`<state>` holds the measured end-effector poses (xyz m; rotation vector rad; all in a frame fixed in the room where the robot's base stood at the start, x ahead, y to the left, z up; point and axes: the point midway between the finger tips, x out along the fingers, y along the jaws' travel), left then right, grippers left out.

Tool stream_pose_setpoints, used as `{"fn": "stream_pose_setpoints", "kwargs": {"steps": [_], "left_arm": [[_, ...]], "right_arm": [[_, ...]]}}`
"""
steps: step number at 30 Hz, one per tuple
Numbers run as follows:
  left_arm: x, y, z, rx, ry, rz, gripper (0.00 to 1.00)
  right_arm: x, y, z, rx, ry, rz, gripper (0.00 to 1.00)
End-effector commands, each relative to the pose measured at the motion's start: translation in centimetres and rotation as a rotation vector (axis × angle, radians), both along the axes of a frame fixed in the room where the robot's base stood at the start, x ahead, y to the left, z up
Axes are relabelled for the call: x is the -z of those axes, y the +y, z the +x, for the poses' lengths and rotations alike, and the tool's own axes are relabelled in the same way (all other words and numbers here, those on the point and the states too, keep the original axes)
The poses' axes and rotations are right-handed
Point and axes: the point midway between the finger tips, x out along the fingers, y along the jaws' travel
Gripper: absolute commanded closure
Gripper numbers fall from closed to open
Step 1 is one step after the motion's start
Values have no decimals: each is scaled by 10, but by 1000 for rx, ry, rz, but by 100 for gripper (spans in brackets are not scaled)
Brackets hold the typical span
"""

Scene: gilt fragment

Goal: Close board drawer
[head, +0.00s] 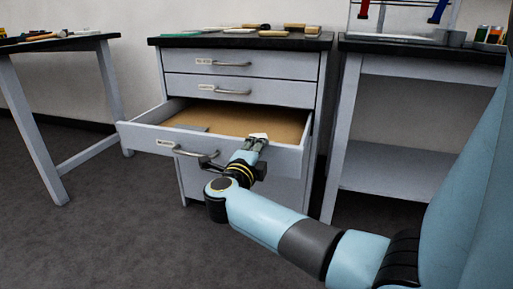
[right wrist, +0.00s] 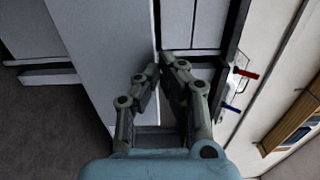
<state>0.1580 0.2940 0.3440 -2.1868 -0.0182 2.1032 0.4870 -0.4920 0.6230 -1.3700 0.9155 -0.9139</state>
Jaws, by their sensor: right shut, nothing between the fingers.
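The board drawer (head: 236,156) is the third one down in a grey cabinet (head: 170,67). It stands pulled out, and its brown inside floor (head: 245,119) shows. Its front has a label and a curved metal handle (head: 193,153). My right gripper (head: 257,142) is at the drawer front, right of the handle, with its fingertips near the top edge. I cannot tell whether they touch it. In the right wrist view the fingers (right wrist: 160,62) lean together, shut and empty, before grey panels. My left gripper is not in view.
Two shut drawers (head: 240,62) (head: 240,89) sit above the open one. Several small items lie on the cabinet's dark top (head: 190,42). A table (head: 75,44) stands left and a shelved bench (head: 400,180) right. The dark floor (head: 110,230) before the cabinet is clear at left.

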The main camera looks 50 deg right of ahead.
Motion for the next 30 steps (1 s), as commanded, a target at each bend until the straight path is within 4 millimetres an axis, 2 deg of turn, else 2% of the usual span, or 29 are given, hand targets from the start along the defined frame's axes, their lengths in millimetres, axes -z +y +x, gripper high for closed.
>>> {"fn": "stream_pose_setpoints", "kwargs": {"steps": [5,11,17,21,24,30], "left_arm": [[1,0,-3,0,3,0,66],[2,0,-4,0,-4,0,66],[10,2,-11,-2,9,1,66],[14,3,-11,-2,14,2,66],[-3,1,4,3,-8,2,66],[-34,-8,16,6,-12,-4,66]], "right_arm": [[0,-2,1,0,0,-1,100],[-2,-21,9,0,-1,-4,100],[-3,-61,26,2,-1,-7,100],[-2,-97,40,2,0,-6,100],[0,-123,51,3,1,-6,100],[3,-171,70,4,2,-4,100]]}}
